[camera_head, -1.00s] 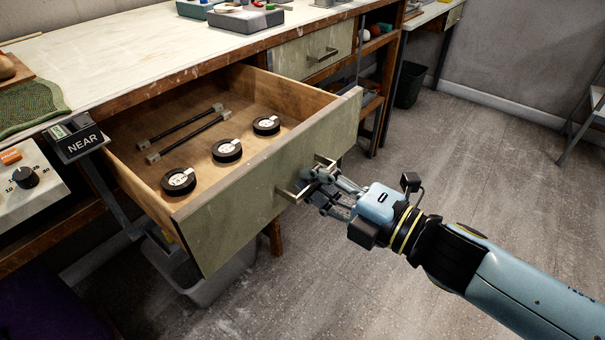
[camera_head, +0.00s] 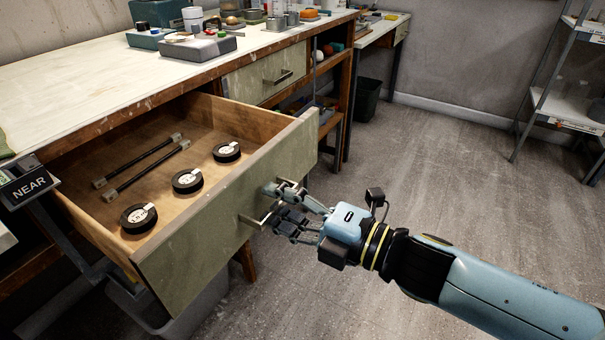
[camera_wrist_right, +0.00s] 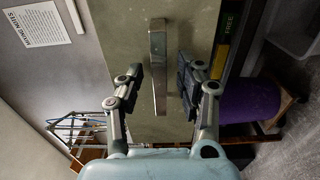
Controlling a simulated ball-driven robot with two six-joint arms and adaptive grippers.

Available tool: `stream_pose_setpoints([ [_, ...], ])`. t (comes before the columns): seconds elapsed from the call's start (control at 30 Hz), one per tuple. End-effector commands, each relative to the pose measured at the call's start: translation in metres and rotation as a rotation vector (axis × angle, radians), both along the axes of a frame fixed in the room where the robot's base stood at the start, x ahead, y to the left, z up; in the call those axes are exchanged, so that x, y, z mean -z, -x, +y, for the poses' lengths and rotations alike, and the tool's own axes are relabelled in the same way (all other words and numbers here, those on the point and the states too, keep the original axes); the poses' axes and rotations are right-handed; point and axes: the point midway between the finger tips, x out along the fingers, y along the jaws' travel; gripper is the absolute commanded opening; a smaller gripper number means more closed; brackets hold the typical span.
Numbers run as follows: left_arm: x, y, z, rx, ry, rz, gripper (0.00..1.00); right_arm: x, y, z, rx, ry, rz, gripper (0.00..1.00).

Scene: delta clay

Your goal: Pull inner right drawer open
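An olive-fronted wooden drawer (camera_head: 215,232) stands pulled out from the workbench. It holds several black round discs and two dark rods with pale ends. Its metal bar handle (camera_head: 262,214) is on the front, and the handle also shows in the right wrist view (camera_wrist_right: 158,60). My right gripper (camera_head: 281,205) is at this handle. In the right wrist view its two fingers (camera_wrist_right: 160,80) are spread, one on each side of the bar, with gaps between. Whether the bar lies within finger depth is hard to tell. My left gripper is out of view.
A second, shut drawer (camera_head: 262,78) with a bar handle sits farther along the bench (camera_head: 110,75). A NEAR sign (camera_head: 30,186) stands at the left. A dark bin (camera_head: 366,98) and a shelf rack (camera_head: 565,105) stand beyond. The floor at right is clear.

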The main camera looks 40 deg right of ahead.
Motion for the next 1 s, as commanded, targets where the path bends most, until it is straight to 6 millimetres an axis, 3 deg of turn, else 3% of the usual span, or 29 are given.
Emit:
stream_pose_setpoints([
  [0.5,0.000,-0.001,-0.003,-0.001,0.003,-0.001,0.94,0.001,0.095,-0.034,-0.001,-0.001,0.006,0.37],
  [0.7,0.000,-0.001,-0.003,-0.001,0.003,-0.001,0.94,0.001,0.108,-0.039,0.000,-0.001,0.003,0.37],
  [1.0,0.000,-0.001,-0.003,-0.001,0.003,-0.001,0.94,0.000,0.108,-0.039,0.000,-0.001,0.001,0.37],
])
